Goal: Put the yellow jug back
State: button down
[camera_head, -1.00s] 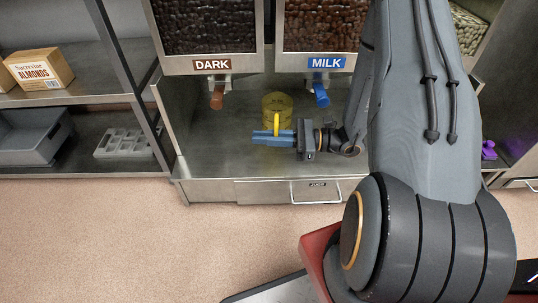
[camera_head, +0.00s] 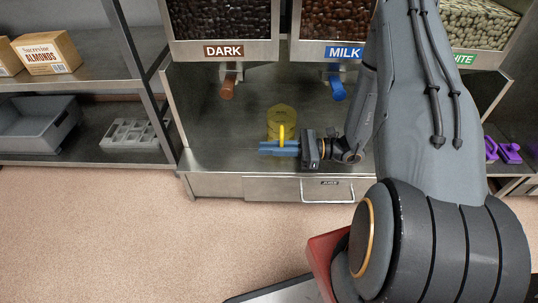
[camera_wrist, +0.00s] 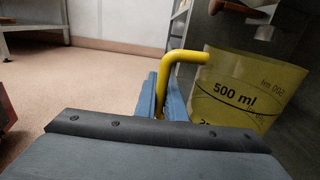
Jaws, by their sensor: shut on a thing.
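The yellow jug (camera_head: 281,117) is a see-through yellow measuring jug. It is on or just above the steel counter under the dispensers, between the brown DARK tap and the blue MILK tap; I cannot tell whether it touches the counter. In the wrist view the jug (camera_wrist: 255,85) is upright, with a 500 ml mark and its handle towards me. My gripper (camera_head: 279,148) has blue fingers and is shut on the jug's handle (camera_wrist: 186,57). The fingers also show in the wrist view (camera_wrist: 163,100), on both sides of the handle. The jug's lower part is hidden there.
The brown DARK tap (camera_head: 228,86) and blue MILK tap (camera_head: 337,88) hang above the steel counter (camera_head: 215,155). A drawer (camera_head: 327,190) is below. A grey bin (camera_head: 38,130) and tray (camera_head: 130,134) sit on the left shelf. Purple items (camera_head: 508,152) lie at the right.

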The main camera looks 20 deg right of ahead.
jog(key=shift+f+b, duration=0.35)
jog(key=shift+f, duration=0.7)
jog(key=shift+f, duration=0.15)
jog(key=c, duration=1.8)
grip_release()
jog(key=shift+c, duration=0.2)
jog(key=shift+r, duration=0.2)
jog(key=p+v, duration=0.4)
jog(key=v, duration=0.8)
